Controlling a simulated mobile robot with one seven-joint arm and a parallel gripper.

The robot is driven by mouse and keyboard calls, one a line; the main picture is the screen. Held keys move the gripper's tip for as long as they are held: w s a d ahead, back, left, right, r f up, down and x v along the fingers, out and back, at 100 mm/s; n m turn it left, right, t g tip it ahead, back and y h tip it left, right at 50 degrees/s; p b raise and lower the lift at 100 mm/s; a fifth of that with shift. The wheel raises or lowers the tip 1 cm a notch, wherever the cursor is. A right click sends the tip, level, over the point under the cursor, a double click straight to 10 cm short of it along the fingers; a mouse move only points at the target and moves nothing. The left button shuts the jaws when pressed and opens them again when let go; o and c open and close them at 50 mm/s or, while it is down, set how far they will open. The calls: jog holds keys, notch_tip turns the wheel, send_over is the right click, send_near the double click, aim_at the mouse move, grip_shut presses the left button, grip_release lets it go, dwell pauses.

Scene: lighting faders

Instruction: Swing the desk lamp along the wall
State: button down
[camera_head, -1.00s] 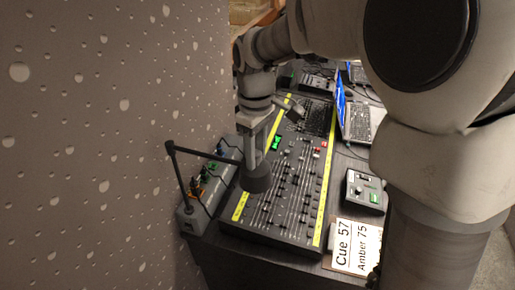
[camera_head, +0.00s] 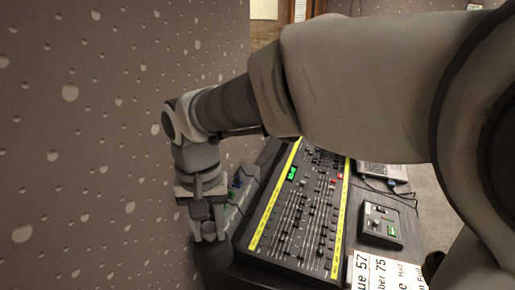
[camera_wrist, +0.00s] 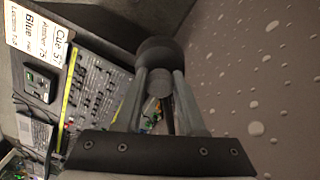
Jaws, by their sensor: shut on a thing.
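The desk lamp's dark round shade (camera_head: 212,258) hangs below my gripper (camera_head: 207,218) at the left of the head view, close to the wall. In the wrist view the shade (camera_wrist: 160,55) sits at the tips of my gripper (camera_wrist: 159,88), and the two fingers are shut on the round stub at its top. In the head view the lamp's arm and base are hidden behind my wrist.
The lighting console (camera_head: 295,225) with several faders and yellow edges lies right of the shade. A narrow grey box (camera_head: 238,195) runs along the wall. A small control box (camera_head: 381,224), a cue card (camera_head: 385,272) and a laptop (camera_head: 382,172) are further right.

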jog(key=s+a+m+p, duration=0.1)
jog(key=a+m, duration=0.5)
jog(key=a, duration=0.7)
jog(key=shift+s+a+m, duration=0.2)
jog(key=shift+m, duration=0.2)
jog(key=c, duration=0.5)
grip_release()
notch_tip(320, 180, up, 18)
jog(key=p, duration=0.1)
jog(key=shift+f, duration=0.25)
